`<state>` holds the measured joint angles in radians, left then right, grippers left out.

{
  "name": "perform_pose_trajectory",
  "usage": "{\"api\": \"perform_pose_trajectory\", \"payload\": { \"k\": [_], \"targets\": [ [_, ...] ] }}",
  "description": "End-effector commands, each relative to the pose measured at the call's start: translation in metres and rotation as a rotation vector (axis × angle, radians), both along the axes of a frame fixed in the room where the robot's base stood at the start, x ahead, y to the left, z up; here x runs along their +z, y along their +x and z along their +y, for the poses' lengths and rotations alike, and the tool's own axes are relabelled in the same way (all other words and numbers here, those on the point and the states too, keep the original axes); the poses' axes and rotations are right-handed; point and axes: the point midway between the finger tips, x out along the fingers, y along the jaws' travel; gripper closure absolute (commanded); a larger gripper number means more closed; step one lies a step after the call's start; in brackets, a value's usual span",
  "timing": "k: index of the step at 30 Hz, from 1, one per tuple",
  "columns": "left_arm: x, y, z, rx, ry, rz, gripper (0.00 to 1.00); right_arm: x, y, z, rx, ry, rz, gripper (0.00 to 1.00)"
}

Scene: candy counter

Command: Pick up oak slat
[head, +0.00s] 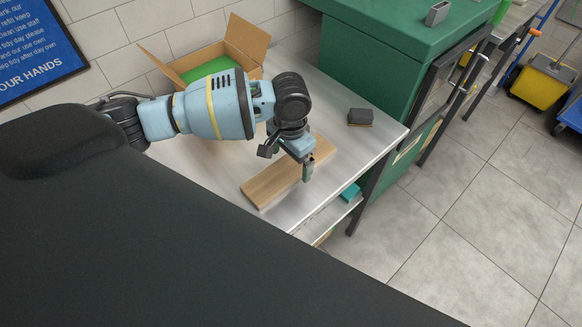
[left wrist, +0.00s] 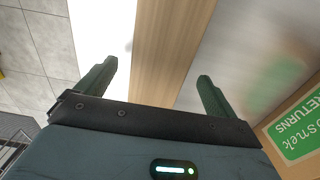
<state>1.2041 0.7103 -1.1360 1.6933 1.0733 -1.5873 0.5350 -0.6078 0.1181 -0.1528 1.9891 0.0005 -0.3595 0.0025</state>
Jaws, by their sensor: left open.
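The oak slat (head: 272,185) is a light brown wooden board lying flat on the metal counter near its front edge. My left gripper (head: 291,163) is over the far part of the slat and hides some of it. In the left wrist view, my left gripper (left wrist: 155,85) is open, with its two fingers apart. There the slat (left wrist: 168,50) runs between the fingers, and nothing is held. The head view does not show clearly whether the fingers touch the slat. My right gripper is not in view.
The metal counter (head: 225,175) also bears an open cardboard box (head: 247,42) at the back and a dark grey block (head: 360,117) on the right. A green cabinet (head: 350,60) stands beside it. A teal item (head: 350,192) shows below the counter's edge.

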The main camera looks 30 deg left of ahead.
Motion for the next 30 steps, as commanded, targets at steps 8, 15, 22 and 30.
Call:
{"api": "perform_pose_trajectory", "payload": {
  "k": [8, 15, 22, 30],
  "targets": [
    [-0.0178, 0.0003, -0.0004, 0.000, 0.000, -0.001, 0.06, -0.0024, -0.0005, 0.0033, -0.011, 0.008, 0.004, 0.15],
    [-0.0172, 0.0003, -0.0005, 0.000, 0.000, -0.001, 0.18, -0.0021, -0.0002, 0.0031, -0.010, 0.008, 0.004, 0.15],
    [-0.0172, 0.0003, -0.0005, 0.000, 0.000, -0.001, 0.48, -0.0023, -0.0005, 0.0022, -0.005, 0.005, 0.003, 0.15],
    [-0.0167, 0.0005, -0.0006, 0.000, -0.001, -0.002, 0.60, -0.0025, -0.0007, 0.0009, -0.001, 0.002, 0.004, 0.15]
  ]
}}
